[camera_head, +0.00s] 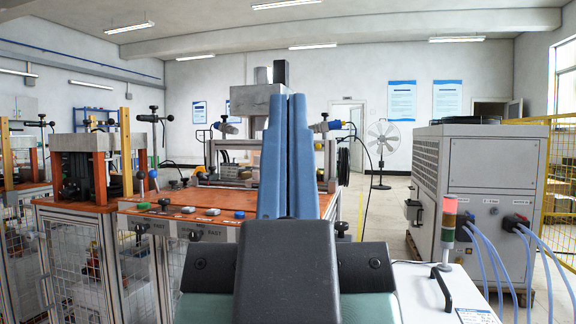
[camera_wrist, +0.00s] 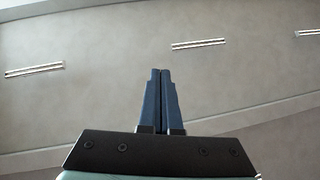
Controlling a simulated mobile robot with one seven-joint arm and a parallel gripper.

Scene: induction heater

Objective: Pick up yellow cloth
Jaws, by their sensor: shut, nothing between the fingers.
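My gripper (camera_head: 288,100) stands upright in the middle of the head view, its two blue fingers shut together with nothing between them. In the wrist view my gripper (camera_wrist: 161,72) also shows shut and empty, pointing at the ceiling and upper wall. I see no yellow cloth in either view. My gripper and arm hide part of the orange-topped workbench (camera_head: 322,205) and the machine behind.
A row of buttons (camera_head: 190,210) lines the workbench front. More caged benches (camera_head: 75,206) stand at left. A grey cabinet (camera_head: 475,195) with hoses and a signal light (camera_head: 449,222) stand at right. A fan (camera_head: 381,140) and open floor lie farther back.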

